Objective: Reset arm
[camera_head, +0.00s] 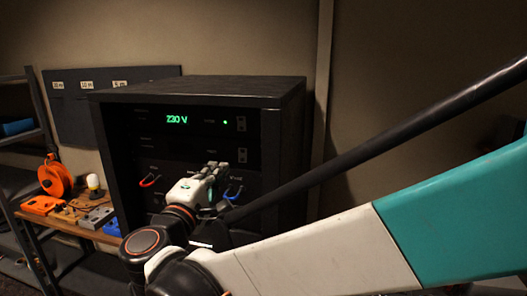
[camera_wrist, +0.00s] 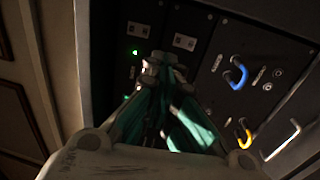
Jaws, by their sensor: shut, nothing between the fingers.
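My gripper (camera_head: 217,170) is shut and empty in the head view, in front of the black equipment rack (camera_head: 205,88). In the wrist view my gripper's fingertips (camera_wrist: 163,66) are together, with the rack's dark panels behind them. I cannot tell how far the fingertips are from the panel. My white and teal arm reaches in from the right of the head view and is bent at the dark joint near the rack.
The rack has a green "230 V" display (camera_head: 177,120), a red-orange handle (camera_head: 150,181) and a blue handle (camera_head: 233,192). At the left, a wooden bench (camera_head: 84,232) bears an orange reel (camera_head: 54,178) and several small boxes. A dark shelf frame stands at the far left.

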